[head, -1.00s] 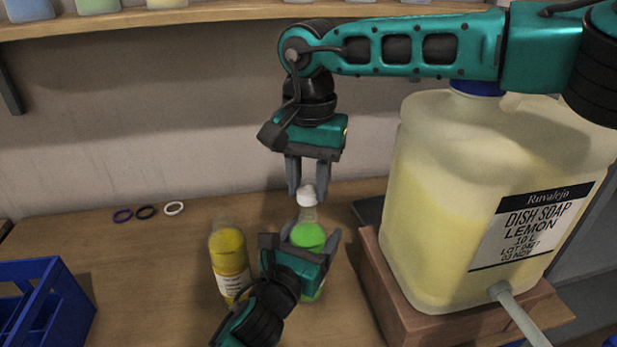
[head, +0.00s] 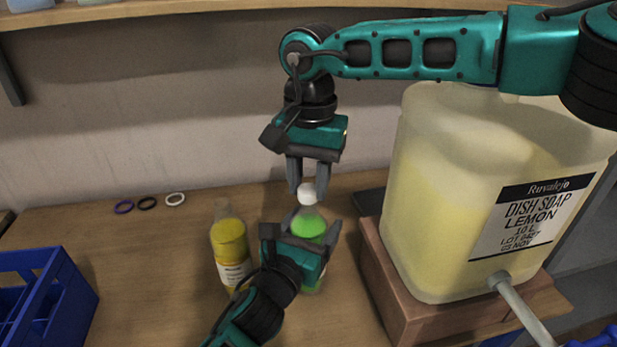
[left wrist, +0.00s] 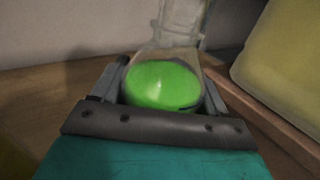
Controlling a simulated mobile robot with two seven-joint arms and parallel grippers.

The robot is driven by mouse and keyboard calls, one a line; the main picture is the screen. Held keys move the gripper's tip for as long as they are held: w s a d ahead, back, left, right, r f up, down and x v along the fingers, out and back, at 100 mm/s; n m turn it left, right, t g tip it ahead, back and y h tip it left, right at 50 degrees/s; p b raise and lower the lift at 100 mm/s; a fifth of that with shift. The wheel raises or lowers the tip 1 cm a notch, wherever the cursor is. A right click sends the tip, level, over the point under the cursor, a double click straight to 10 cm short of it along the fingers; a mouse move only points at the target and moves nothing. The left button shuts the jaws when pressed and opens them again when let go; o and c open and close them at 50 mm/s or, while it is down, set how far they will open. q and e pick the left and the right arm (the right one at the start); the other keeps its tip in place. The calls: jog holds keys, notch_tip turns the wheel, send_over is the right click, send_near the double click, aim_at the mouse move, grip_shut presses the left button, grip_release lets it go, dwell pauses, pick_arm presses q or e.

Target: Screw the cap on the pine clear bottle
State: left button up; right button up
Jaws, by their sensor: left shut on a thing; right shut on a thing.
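The clear bottle with green liquid (head: 308,228) stands upright on the table, and it also shows in the left wrist view (left wrist: 163,85). My left gripper (head: 313,231) is shut around its body from the front. Its clear neck (left wrist: 182,22) rises above the fingers in the left wrist view. My right gripper (head: 308,182) points down from above and is shut on the white cap (head: 308,194). The cap is right over the bottle's neck in the head view; I cannot tell whether it touches or has engaged the neck.
A yellow bottle (head: 230,245) stands just left of my left gripper. The large lemon soap drum (head: 440,190) sits on a wooden stand (head: 400,305) at right, its spout pointing forward. A blue crate (head: 75,297) is at left. Several rings (head: 147,203) lie at the back left.

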pick_arm(q)
jog(key=shift+s+r, duration=0.1)
jog(key=shift+r, duration=0.15)
pick_arm(e)
jog(key=shift+s+f, duration=0.2)
jog(key=shift+f, duration=0.6)
pick_arm(q)
grip_shut()
pick_arm(e)
jog(key=o, duration=0.6)
jog(key=shift+c, duration=0.2)
jog(key=o, duration=0.4)
jog(key=shift+r, duration=0.1)
pick_arm(q)
jog(key=shift+w+d+f, duration=0.15)
jog(key=shift+w+f, duration=0.05)
jog(key=shift+w, duration=0.05)
pick_arm(e)
jog(key=r, duration=0.3)
jog(key=shift+w+d+r, duration=0.25)
jog(key=shift+w+r, duration=0.15)
jog(key=shift+s+a+r, duration=0.1)
jog(key=shift+a+r, duration=0.05)
jog(key=shift+r, duration=0.15)
